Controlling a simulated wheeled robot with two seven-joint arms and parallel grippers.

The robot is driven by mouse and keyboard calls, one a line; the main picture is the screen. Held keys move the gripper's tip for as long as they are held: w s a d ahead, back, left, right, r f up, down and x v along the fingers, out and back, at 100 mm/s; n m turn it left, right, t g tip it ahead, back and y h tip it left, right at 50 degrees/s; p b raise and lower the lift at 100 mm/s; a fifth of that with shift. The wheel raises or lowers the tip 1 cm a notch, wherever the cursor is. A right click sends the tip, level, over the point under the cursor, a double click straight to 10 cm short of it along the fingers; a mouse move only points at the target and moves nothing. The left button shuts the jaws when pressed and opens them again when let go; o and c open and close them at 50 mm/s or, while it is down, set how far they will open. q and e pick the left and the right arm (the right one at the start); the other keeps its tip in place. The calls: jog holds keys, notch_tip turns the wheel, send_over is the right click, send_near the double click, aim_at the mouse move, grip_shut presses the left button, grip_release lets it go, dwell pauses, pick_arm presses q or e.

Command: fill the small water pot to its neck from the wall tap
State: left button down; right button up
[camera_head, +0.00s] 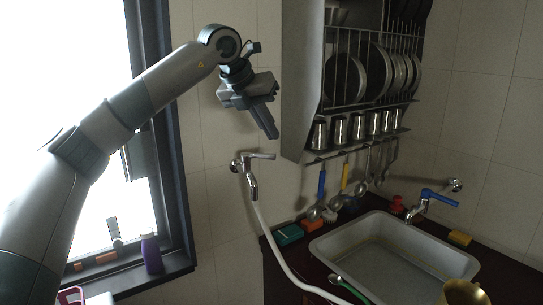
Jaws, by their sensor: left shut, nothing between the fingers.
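A wall tap (246,163) with a lever handle is on the tiled wall left of the rack, and a pale hose (262,221) hangs from its spout. A second wall tap with a blue handle (438,197) is above the sink at right. A brass-coloured vessel (464,292), which may be the small water pot, is cut off at the bottom right edge; its inside is not clear. My left gripper (271,133) is shut and empty, pointing down, above the tap with the hose and apart from it. My right gripper is not in view.
A metal sink (322,244) is set in a dark counter. A steel dish rack (372,107) with plates and cups hangs beside my left gripper, with ladles below. A window with a purple bottle (151,254) on its sill is at left.

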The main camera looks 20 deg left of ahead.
pick_arm(q)
jog(key=s+a+r+y, duration=0.2)
jog(key=a, duration=0.3)
jog(key=shift+a+n+y+b, duration=0.35)
jog(key=shift+a+n+y, duration=0.05)
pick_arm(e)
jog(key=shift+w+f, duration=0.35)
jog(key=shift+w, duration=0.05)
pick_arm(q)
jog(key=shift+w+f, duration=0.15)
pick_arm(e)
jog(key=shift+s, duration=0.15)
pick_arm(q)
jog(key=p, duration=0.2)
send_near(259, 157)
jog(key=p+x, duration=0.4)
jog(key=x, duration=0.2)
jog(key=shift+d, duration=0.6)
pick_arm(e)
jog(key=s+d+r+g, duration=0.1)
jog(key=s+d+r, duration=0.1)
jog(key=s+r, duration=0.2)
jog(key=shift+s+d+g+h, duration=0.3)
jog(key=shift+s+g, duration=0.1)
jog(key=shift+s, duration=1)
